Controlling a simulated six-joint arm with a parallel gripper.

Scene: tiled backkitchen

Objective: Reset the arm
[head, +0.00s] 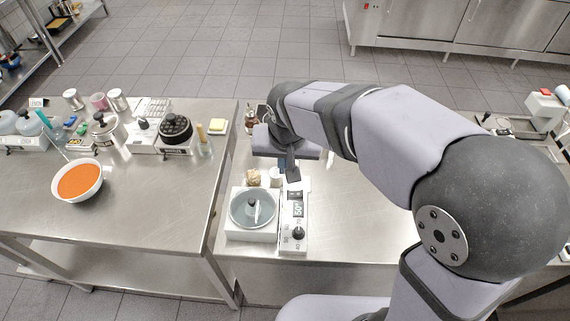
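My arm reaches in from the right side of the head view and bends over the middle steel table (340,205). My gripper (292,177) points down above the back of a white appliance with a round grey lidded pan (252,208). One dark finger shows; the rest is hidden behind the wrist, so I cannot tell whether the gripper is open or shut. No held object shows.
A control panel with a knob (298,233) and a small tan lump (253,177) are close to my gripper. The left table holds a bowl of orange soup (80,181), a black round rotor device (175,128) and several bottles. The table right of the panel looks clear.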

